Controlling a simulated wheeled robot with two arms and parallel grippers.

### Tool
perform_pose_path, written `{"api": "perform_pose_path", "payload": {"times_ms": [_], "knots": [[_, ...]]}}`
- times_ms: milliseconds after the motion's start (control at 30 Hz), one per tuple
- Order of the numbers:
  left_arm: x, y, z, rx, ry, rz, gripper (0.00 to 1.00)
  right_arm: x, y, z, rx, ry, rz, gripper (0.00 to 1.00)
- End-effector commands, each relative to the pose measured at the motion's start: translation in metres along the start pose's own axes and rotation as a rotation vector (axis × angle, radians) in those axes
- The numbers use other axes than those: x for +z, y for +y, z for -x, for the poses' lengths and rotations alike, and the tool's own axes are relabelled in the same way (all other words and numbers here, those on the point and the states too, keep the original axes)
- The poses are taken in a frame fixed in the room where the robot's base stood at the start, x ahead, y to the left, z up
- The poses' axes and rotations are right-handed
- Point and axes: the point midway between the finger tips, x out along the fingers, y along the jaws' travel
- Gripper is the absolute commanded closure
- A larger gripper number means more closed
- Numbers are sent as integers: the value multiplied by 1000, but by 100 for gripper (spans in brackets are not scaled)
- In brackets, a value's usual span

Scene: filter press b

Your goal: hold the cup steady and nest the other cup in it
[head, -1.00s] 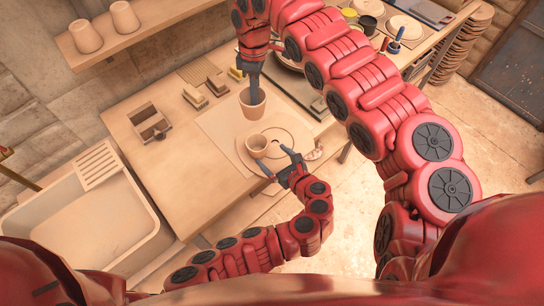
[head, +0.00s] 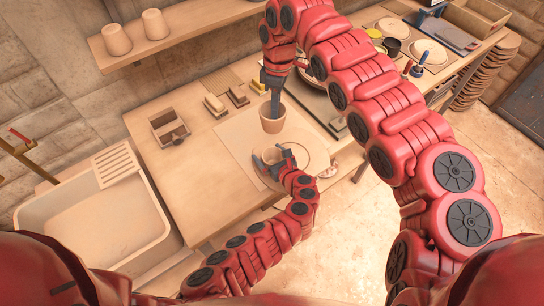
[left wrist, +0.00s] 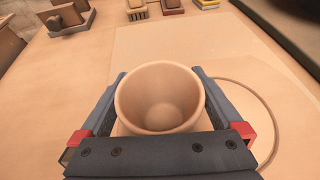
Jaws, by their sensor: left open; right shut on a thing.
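A small tan cup (head: 270,155) stands upright on the pale board (head: 238,137). My left gripper (head: 273,161) is open around it. In the left wrist view the empty cup (left wrist: 160,95) sits between the two open fingers (left wrist: 160,112), one on each side; whether they touch it I cannot tell. My right gripper (head: 274,98) points down and is shut on another tan cup (head: 272,122), behind the first cup in the head view. Its fingertips reach inside the rim. Whether this cup's base touches the board I cannot tell. It does not show in the left wrist view.
Two more cups (head: 117,40) stand upside down on the wall shelf (head: 185,31). A wooden caddy (head: 168,126) and several small blocks (head: 215,106) lie left of the board. A sink (head: 95,215) is at left. A dark slab (head: 312,104) lies right of the held cup.

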Motion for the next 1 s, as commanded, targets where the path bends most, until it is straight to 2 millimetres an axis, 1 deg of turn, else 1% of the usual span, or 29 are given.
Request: {"api": "perform_pose_path", "payload": {"times_ms": [267, 300, 467, 600, 633, 667, 733, 800, 867, 1000], "knots": [[0, 0, -1, 0, 0, 1, 0, 0, 0, 0, 0, 0, 0, 100], [0, 0, -1, 0, 0, 1, 7, 0, 0, 0, 0, 0, 0, 100], [0, 0, 0, 0, 0, 1, 36, 0, 0, 0, 0, 0, 0, 100], [0, 0, 0, 0, 0, 1, 61, 0, 0, 0, 0, 0, 0, 100], [0, 0, 0, 0, 0, 1, 67, 0, 0, 0, 0, 0, 0, 100], [0, 0, 0, 0, 0, 1, 70, 0, 0, 0, 0, 0, 0, 100], [0, 0, 0, 0, 0, 1, 70, 1, 0, -1, 0, 1, -11, 100], [0, 0, 0, 0, 0, 1, 70, 4, 1, -6, 0, 5, -60, 100], [0, 0, 0, 0, 0, 1, 70, 7, 2, -12, 1, 12, -136, 100], [0, 0, 0, 0, 0, 1, 70, 13, 2, -31, -2, 35, -347, 100]]}}
